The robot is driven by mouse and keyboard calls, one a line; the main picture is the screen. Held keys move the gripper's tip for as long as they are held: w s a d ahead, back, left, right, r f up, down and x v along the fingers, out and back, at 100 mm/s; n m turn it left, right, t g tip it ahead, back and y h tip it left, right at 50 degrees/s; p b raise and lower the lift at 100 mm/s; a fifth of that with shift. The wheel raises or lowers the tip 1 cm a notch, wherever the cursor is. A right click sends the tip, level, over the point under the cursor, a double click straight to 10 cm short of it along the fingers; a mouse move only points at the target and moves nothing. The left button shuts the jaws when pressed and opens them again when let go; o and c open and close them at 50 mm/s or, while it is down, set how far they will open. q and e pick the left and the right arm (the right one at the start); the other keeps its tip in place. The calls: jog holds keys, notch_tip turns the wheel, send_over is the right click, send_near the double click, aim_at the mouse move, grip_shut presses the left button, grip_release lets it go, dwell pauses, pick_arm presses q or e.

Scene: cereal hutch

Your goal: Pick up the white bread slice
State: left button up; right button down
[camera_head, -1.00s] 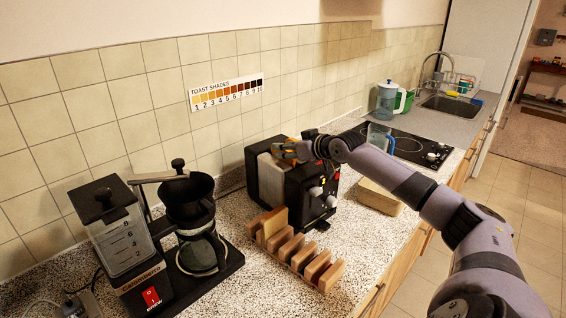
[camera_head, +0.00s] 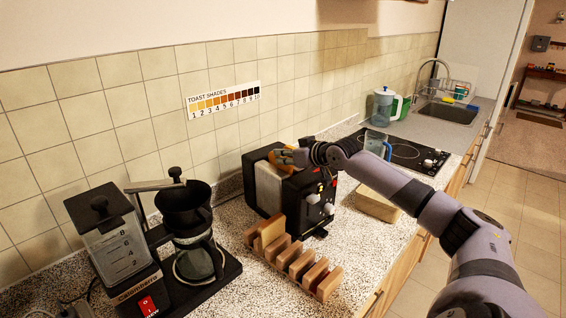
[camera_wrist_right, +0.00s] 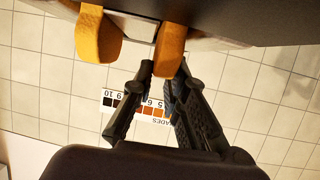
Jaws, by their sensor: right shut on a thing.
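The toaster (camera_head: 268,192) is black with a pale side panel and stands on the speckled counter. My right gripper (camera_head: 284,157) is over its top, shut on a golden-brown bread slice (camera_head: 276,164). In the right wrist view the gripper (camera_wrist_right: 168,78) has its dark fingers at the end of this slice (camera_wrist_right: 171,50). A second golden-brown slice (camera_wrist_right: 97,38) sticks out beside it, outside the fingers. Neither slice looks white; how deep the held slice sits in the slot is hidden. My left gripper is not in view.
A wooden toast rack (camera_head: 296,268) holding a pale slice (camera_head: 271,231) stands in front of the toaster. A coffee maker (camera_head: 150,250) is at left.

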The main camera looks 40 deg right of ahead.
notch_tip(320, 180, up, 20)
jog(key=shift+f+b, duration=0.15)
jog(key=shift+b, duration=0.2)
dwell(0.3)
